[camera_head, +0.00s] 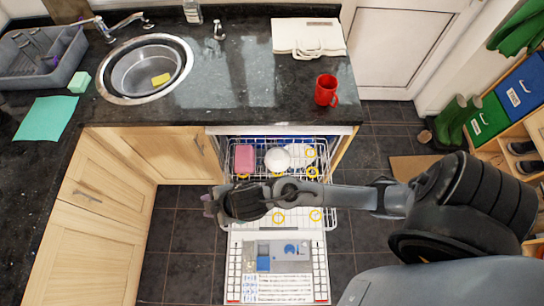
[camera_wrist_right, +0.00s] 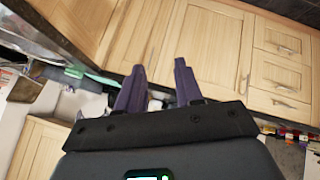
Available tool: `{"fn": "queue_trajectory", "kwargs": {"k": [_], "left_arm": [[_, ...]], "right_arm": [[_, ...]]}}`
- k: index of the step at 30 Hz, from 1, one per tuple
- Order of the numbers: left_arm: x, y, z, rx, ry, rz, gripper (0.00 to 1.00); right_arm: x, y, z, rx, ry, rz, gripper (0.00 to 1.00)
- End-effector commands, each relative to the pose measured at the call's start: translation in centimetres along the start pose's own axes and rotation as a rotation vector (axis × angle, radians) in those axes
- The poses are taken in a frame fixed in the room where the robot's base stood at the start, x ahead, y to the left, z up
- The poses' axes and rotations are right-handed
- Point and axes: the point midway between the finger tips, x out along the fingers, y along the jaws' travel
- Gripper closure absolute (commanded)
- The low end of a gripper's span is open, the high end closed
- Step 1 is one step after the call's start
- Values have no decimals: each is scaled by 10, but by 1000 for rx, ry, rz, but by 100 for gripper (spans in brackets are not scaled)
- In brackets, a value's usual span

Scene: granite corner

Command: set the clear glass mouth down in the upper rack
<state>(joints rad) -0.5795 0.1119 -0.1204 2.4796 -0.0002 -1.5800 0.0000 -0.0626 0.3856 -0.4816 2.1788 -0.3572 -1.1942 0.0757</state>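The white wire rack (camera_head: 331,222) of the open dishwasher is pulled out in the head view, and my right arm crosses over it. Yellow rings mark several places on it. A pink container (camera_head: 244,158) and a white rounded dish (camera_head: 277,159) stand at its back. My right gripper (camera_head: 208,203) is over the rack's left side. In the right wrist view its purple fingers (camera_wrist_right: 159,75) are apart, with nothing visible between them. I cannot make out a clear glass for certain. My left gripper is out of view.
The dishwasher door (camera_head: 234,284) lies open in front. The granite counter (camera_head: 230,75) holds a red mug (camera_head: 326,91), a white board (camera_head: 308,38), a sink (camera_head: 113,76) and a grey dish drainer (camera_head: 62,71). Wooden cabinets (camera_head: 98,205) stand left; crates and boots stand right.

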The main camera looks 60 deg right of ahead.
Motion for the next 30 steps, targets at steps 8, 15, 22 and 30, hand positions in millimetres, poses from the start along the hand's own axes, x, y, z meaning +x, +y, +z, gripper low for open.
{"fn": "queue_trajectory", "kwargs": {"k": [8, 15, 22, 30], "left_arm": [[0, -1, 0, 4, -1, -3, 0], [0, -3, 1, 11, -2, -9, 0], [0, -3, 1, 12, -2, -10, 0], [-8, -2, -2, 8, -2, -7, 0]], "right_arm": [[-68, -13, 106, 526, -288, 10, 64], [-103, -25, 154, 717, -429, 10, 64], [-108, -28, 160, 739, -448, 9, 64], [-114, -24, 155, 737, -447, 9, 64]]}}
